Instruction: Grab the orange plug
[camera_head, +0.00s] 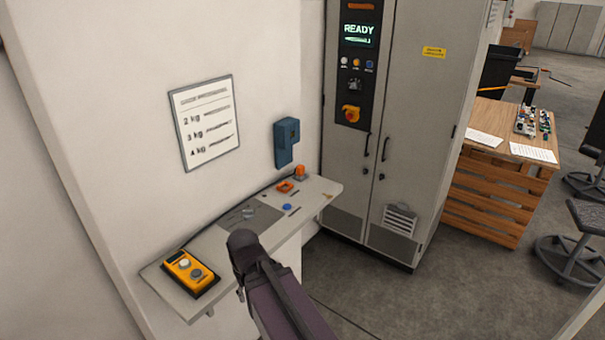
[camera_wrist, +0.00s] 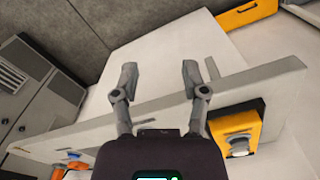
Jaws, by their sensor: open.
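A small upright orange piece (camera_head: 300,171), which looks like the orange plug, stands at the far right end of the narrow wall shelf (camera_head: 215,247). A flat orange square frame (camera_head: 286,187) lies just in front of it. In the wrist view orange shapes (camera_wrist: 42,145) show at the lower left, partly cut off; I cannot tell there which is the plug. My gripper (camera_wrist: 158,78) is open and empty, its two fingers apart in front of the shelf's edge. It is well away from the orange pieces. In the head view my arm hides the fingers.
A blue disc (camera_head: 287,207) and small tools lie on the shelf. A blue wall box (camera_head: 286,143) hangs behind. A grey cabinet (camera_head: 412,120) stands right of the shelf.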

